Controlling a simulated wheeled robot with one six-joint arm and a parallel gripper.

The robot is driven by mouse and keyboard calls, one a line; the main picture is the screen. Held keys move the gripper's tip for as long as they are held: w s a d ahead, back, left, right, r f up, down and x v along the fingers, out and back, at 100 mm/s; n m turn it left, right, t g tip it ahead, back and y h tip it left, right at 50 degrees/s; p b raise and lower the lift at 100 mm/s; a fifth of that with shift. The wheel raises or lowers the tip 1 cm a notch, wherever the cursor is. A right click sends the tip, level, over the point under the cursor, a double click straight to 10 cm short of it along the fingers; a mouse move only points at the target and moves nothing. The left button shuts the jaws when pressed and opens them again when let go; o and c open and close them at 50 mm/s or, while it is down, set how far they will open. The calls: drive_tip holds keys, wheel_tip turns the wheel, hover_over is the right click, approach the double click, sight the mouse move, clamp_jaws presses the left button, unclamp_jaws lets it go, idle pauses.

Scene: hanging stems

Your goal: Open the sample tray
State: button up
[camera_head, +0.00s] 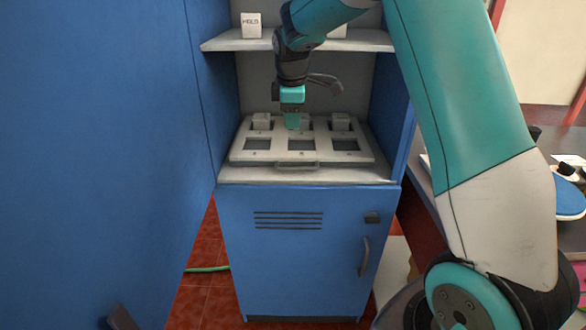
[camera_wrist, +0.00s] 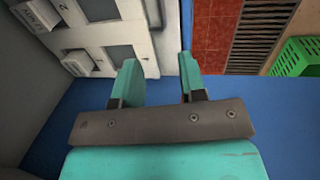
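My gripper (camera_head: 292,122) is over the back middle of the tray in the head view and partly hides a block there. In the wrist view, my gripper (camera_wrist: 160,75) has its two teal fingers apart with nothing held between them. The tray also shows in the wrist view (camera_wrist: 125,28), at upper left beyond the fingers, with numbers on it.
A blue cabinet door (camera_head: 90,150) stands open on the left. An upper shelf (camera_head: 285,42) with a small white labelled card (camera_head: 251,25) is above the tray. A closed lower door (camera_head: 295,240) is below. A green crate (camera_wrist: 295,57) shows in the wrist view.

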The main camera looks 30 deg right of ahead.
sight(293, 168)
drive_tip(key=f, duration=0.5)
drive_tip(key=w+d+f+p, duration=0.1)
drive_tip(key=f, duration=0.4)
drive_tip(key=w+f, duration=0.1)
drive_tip(key=f, duration=0.4)
drive_tip(key=shift+w+d+f, duration=0.15)
drive_tip(key=shift+d+f, duration=0.15)
drive_tip(key=shift+f, duration=0.1)
clamp_jaws()
